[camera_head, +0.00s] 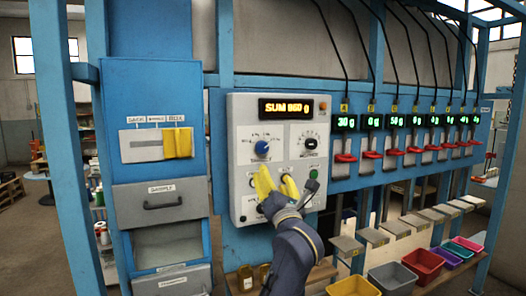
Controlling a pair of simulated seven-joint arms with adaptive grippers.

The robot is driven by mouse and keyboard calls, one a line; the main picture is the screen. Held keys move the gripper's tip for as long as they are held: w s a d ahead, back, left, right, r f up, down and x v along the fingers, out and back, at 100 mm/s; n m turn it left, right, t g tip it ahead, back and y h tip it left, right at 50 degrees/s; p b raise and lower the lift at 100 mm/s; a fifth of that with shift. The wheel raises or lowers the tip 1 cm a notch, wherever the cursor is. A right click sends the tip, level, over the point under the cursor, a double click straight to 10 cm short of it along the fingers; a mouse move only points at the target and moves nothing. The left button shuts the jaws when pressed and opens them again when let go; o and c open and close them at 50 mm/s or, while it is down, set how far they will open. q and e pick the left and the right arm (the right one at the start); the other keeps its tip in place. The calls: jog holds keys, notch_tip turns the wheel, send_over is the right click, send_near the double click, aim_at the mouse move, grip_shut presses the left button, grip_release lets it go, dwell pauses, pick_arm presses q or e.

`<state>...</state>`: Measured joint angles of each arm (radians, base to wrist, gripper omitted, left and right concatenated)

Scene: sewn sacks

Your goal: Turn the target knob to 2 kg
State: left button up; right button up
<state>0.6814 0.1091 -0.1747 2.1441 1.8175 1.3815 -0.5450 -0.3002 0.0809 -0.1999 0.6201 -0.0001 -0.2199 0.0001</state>
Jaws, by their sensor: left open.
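A grey control panel (236,120) is mounted on the blue frame. On its upper left is a blue knob (262,148) with small labels around it, too small to read surely. On its upper right is a black knob (311,143) on a white dial plate. My left gripper (277,179) has yellow fingers spread apart and empty, in front of the lower half of the panel, below the blue knob. It hides part of the lower controls. My right gripper is not in view.
An amber display (286,108) reads SUM and a gram figure. A green button (313,174) is at the panel's right. A row of green readouts (344,122) with red clamps runs right, above colored bins (392,277). A blue cabinet with a yellow slider (178,143) stands left.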

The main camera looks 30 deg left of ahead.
aim_at(263, 150)
pick_arm(q)
jog(key=x, duration=1.6)
jog(key=shift+w+a+r, duration=0.15)
jog(key=shift+w+a, duration=0.05)
jog(key=shift+a, duration=0.05)
jog(key=c, duration=1.3)
